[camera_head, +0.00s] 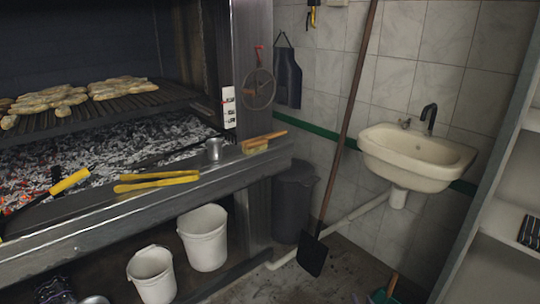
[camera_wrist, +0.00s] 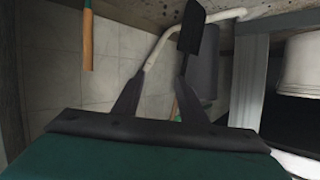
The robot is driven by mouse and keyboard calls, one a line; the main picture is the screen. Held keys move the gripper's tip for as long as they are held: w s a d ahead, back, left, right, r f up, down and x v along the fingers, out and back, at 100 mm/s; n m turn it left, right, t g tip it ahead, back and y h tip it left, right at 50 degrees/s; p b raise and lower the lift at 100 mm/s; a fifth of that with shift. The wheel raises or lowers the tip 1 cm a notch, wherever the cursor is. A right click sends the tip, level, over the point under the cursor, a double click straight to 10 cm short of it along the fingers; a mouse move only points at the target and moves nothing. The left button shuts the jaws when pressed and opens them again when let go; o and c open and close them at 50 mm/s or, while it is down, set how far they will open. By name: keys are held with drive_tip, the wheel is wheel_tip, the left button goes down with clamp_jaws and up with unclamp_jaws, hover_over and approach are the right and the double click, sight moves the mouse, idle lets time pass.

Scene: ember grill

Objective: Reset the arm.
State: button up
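My gripper (camera_wrist: 161,76) shows in the wrist view as two dark fingers rising from a dark bar above a dark green body. My arm and gripper do not show in the head view.
The grill ledge (camera_head: 150,207) carries tongs (camera_head: 157,181), a metal cup (camera_head: 214,149) and a brush (camera_head: 262,143). White buckets (camera_head: 203,238) stand below. A long-handled shovel (camera_head: 313,256) leans near a dark bin (camera_head: 293,203) and the sink (camera_head: 415,155). Shelves (camera_head: 505,215) stand at right.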

drive_tip(key=s+a+f+g+p, duration=0.2)
drive_tip(key=s+a+g+p, duration=0.55)
drive_tip(key=s+a, duration=0.7)
drive_tip(key=s+a+g, duration=0.2)
drive_tip(key=s+g, duration=0.2)
drive_tip(key=s, duration=0.4)
drive_tip(key=s+a+r+n+g, duration=0.1)
drive_tip(key=s+a+g, duration=0.1)
drive_tip(key=s, duration=0.7)
drive_tip(key=s+a+r+n+g+y, duration=0.1)
drive_tip(key=s+a+g, duration=0.1)
drive_tip(key=s+g, duration=0.3)
drive_tip(key=s, duration=0.3)
drive_tip(key=shift+s+a+g, duration=0.15)
drive_tip(key=shift+s+g, duration=0.2)
drive_tip(key=shift+r, duration=0.1)
